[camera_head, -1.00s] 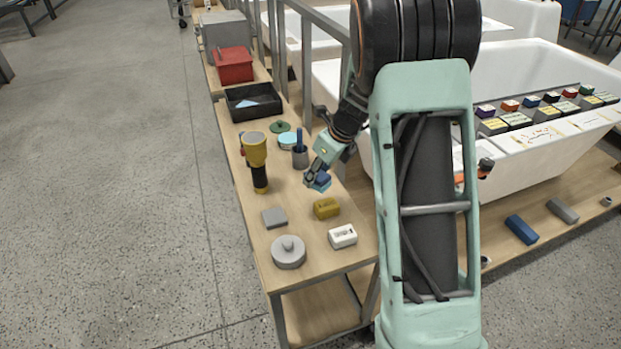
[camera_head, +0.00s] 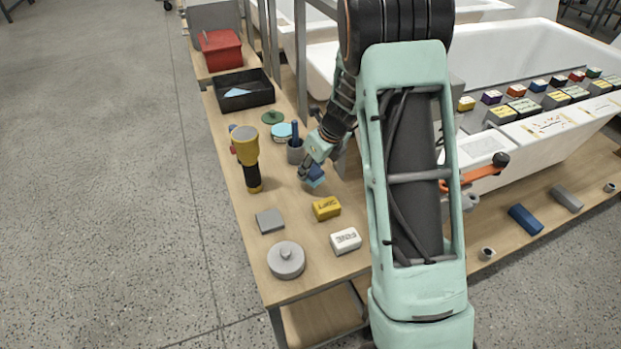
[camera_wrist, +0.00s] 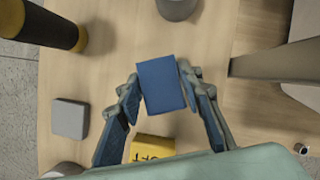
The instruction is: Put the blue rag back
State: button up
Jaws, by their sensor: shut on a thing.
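My gripper (camera_wrist: 159,85) is shut on a blue rectangular block (camera_wrist: 162,84), held between its two fingertips. In the head view the gripper (camera_head: 311,174) and the blue block (camera_head: 316,173) are over the bench (camera_head: 227,165), right of the yellow and black torch-like tool. I cannot tell whether the block clears the bench top. A flat light blue piece (camera_head: 237,93), like folded cloth, lies in the black tray (camera_head: 262,99) at the bench's far end. I cannot tell for certain which blue thing is the rag.
Near the gripper are a grey cup (camera_head: 295,152), the torch-like tool (camera_head: 247,152), a yellow block (camera_head: 326,208), a white block (camera_head: 345,241), a grey pad (camera_head: 270,220) and a round grey lidded thing (camera_head: 286,260). A bathtub (camera_head: 530,130) stands right.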

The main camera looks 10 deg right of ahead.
aim_at(310, 176)
jog(key=shift+f+b, duration=0.3)
jog(key=shift+f, duration=1.15)
jog(key=shift+f, duration=0.15)
jog(key=o, duration=1.1)
jog(key=p+v, duration=0.2)
jog(key=v, duration=1)
jog(key=shift+p, duration=0.4)
jog(key=shift+a, duration=0.15)
